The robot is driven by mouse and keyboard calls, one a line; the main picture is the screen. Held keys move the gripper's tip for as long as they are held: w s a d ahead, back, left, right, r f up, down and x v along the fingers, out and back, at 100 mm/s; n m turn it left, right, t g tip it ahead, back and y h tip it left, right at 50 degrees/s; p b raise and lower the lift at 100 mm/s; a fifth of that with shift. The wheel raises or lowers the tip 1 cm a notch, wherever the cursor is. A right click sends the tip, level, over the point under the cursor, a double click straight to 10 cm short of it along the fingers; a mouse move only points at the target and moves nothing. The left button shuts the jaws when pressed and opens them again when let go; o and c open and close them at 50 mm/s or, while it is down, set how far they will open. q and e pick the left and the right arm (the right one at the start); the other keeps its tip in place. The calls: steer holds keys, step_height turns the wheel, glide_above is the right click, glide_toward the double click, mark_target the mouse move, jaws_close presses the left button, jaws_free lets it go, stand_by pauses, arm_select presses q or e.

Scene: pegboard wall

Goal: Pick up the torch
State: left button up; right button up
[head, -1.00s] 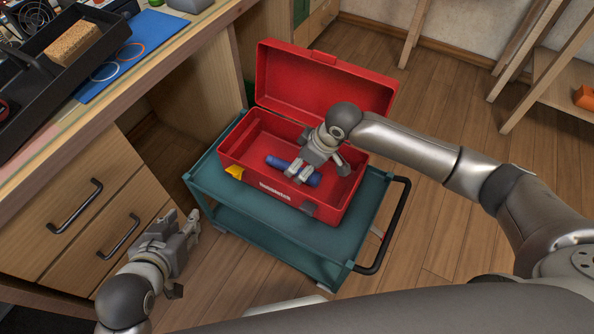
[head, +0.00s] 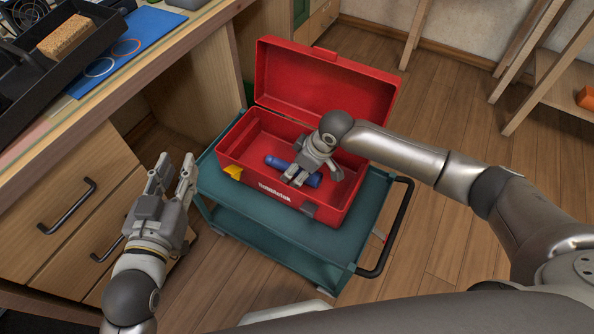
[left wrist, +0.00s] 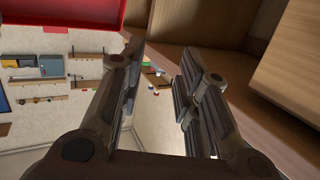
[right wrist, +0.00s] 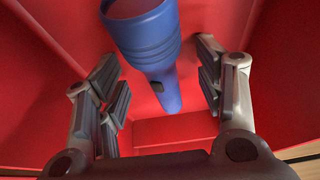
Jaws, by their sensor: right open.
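The blue torch (head: 277,162) lies on the floor of the open red toolbox (head: 240,165). My right gripper (head: 293,177) is over the torch's middle and partly hides it in the head view. In the right wrist view the torch (right wrist: 145,40) shows between and beyond the open fingers (right wrist: 160,62), its wide end towards the top. I cannot tell whether the fingers touch it. My left gripper (head: 174,172) is open and empty, left of the toolbox; its spread fingers also show in the left wrist view (left wrist: 163,65).
The toolbox stands on a teal cart (head: 340,245) with a black handle (head: 390,235). Its raised lid (head: 325,85) is behind the right gripper. A wooden workbench with drawers (head: 75,205) is close to my left gripper. Open wooden floor lies to the right.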

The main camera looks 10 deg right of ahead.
steer(key=shift+c, duration=0.2)
steer(key=c, duration=1.2)
steer(key=shift+o, duration=0.2)
